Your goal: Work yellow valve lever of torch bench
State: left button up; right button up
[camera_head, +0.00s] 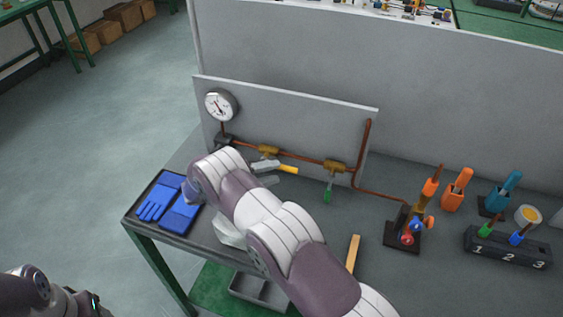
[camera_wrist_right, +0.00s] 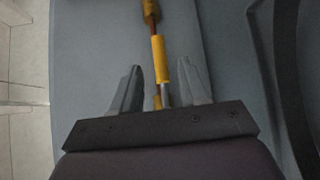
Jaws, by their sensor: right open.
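The yellow valve lever (camera_head: 289,169) sticks out from the pipe run on the torch bench panel, near the left brass valve (camera_head: 268,152). My right gripper (camera_head: 267,174) is open at the lever, with its fingers left of the yellow handle in the head view. In the right wrist view the yellow lever (camera_wrist_right: 159,58) runs into the gap between the two open fingers (camera_wrist_right: 161,85). Both fingers look apart from it. My right wrist and forearm cover part of the bench. Part of my left arm shows at the lower left, but its gripper is out of view.
A green lever (camera_head: 328,192) hangs from the right brass valve (camera_head: 335,167). A gauge (camera_head: 221,105) is on the panel's left. Blue gloves (camera_head: 157,201) lie at the bench's left end. A torch stand (camera_head: 404,238) and a numbered block (camera_head: 507,247) stand to the right.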

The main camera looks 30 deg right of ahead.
aim_at(282, 169)
jog(key=d, duration=0.3)
jog(key=d+p, duration=0.1)
jog(key=d, duration=0.1)
jog(key=shift+s+f, duration=0.1)
jog(key=shift+f, duration=0.25)
jog(key=shift+d, duration=0.3)
jog(key=shift+f, duration=0.1)
